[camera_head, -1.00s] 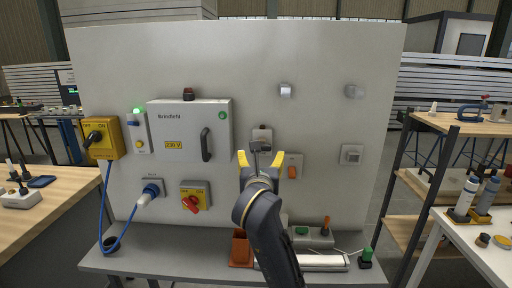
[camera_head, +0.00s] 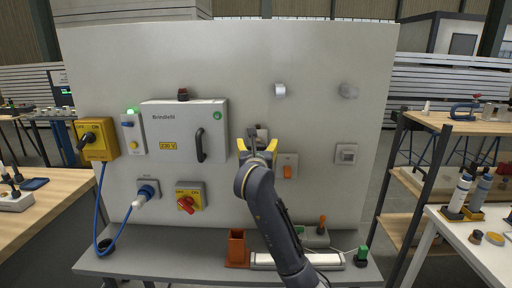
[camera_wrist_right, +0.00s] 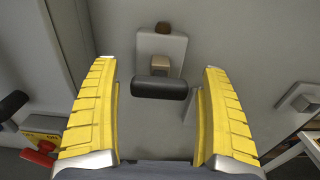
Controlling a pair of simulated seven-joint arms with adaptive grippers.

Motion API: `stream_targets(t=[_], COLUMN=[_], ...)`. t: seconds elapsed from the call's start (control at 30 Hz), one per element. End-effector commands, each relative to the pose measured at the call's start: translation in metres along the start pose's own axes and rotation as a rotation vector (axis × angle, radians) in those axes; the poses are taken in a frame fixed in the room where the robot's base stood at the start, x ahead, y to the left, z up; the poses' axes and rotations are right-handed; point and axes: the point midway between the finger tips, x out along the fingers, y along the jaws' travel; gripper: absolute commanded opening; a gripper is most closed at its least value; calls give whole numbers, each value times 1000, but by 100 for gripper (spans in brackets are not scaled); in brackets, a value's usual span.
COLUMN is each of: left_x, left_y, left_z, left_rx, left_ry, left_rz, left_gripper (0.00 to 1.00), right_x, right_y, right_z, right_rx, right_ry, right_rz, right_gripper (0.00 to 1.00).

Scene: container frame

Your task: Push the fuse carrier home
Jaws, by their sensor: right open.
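The fuse carrier (camera_wrist_right: 160,87) shows in the right wrist view as a black rounded bar on a short beige block, standing out from a grey wall plate (camera_wrist_right: 162,45) with a brown knob on top. In the head view this plate (camera_head: 262,133) is partly hidden behind my right gripper. My right gripper (camera_head: 258,149) is open, with yellow ribbed fingers. In the right wrist view its fingers (camera_wrist_right: 158,75) stand either side of the black bar, with a clear gap on both sides. The bar looks ungripped. My left gripper is out of view.
The grey wall panel also carries a Brindfehl cabinet (camera_head: 185,130), an orange switch (camera_head: 287,167) just right of my gripper, and a red rotary switch (camera_head: 187,204). An orange holder (camera_head: 237,246) and a white tube (camera_head: 275,260) are on the shelf below.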

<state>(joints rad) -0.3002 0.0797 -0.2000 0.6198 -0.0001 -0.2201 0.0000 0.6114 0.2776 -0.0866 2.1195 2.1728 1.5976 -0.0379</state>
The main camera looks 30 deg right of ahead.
Motion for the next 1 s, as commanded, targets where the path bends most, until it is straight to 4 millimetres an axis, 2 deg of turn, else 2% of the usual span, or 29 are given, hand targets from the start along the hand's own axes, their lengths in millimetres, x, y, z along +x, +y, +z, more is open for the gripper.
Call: stream_targets(t=[0.13,0.77,0.87,1.0], left_x=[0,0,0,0], left_y=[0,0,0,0], left_z=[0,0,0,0], left_rx=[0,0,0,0], left_ry=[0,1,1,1], left_rz=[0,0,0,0], left_gripper=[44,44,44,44], right_x=[0,0,2,15], right_y=[0,0,0,0], right_z=[0,0,0,0], right_rx=[0,0,0,-2], right_ry=[0,0,0,1], right_rz=[0,0,0,-2], right_gripper=[80,8,8,8])
